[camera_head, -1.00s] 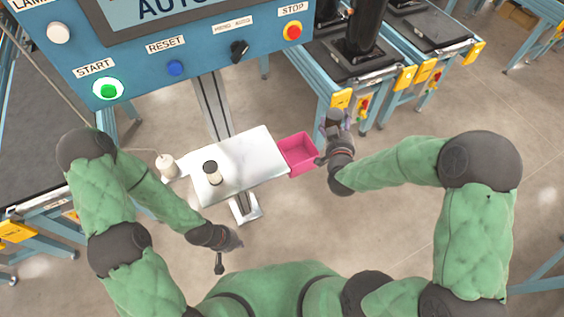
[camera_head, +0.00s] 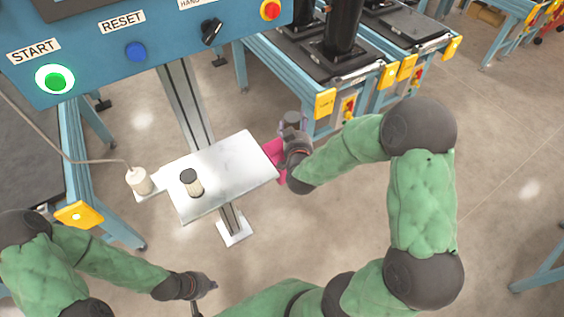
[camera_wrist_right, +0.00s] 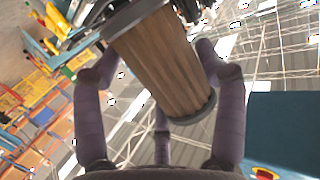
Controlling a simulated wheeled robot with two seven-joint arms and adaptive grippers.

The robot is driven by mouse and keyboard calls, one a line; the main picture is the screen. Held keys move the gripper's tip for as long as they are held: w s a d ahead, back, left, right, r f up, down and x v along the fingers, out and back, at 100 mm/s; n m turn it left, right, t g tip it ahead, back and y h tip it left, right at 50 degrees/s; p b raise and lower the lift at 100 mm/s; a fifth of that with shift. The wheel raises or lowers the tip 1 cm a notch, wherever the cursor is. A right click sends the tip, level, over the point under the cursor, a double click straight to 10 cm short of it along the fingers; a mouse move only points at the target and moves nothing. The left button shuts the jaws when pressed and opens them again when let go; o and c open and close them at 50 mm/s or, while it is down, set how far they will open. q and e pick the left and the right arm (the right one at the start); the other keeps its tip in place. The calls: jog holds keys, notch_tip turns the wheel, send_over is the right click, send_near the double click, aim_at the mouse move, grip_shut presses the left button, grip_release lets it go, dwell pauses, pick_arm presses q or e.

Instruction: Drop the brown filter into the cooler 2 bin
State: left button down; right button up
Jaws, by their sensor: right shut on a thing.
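The brown filter (camera_wrist_right: 160,62), a ribbed cylinder with dark end rims, is held between the purple-grey fingers of my right gripper (camera_head: 292,126) in the right wrist view. In the head view its dark end (camera_head: 292,116) shows small above that gripper.
A blue control panel (camera_head: 120,50) stands behind. Blue benches with black columns (camera_head: 345,25) lie beyond the bin.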

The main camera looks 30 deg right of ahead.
jog(key=shift+f+b, duration=1.85)
jog(key=shift+f, duration=1)
jog(key=o, duration=1.3)
jog(key=shift+c, duration=0.2)
jog(key=shift+s, duration=0.1)
jog(key=v, duration=1.2)
jog(key=shift+f, duration=0.1)
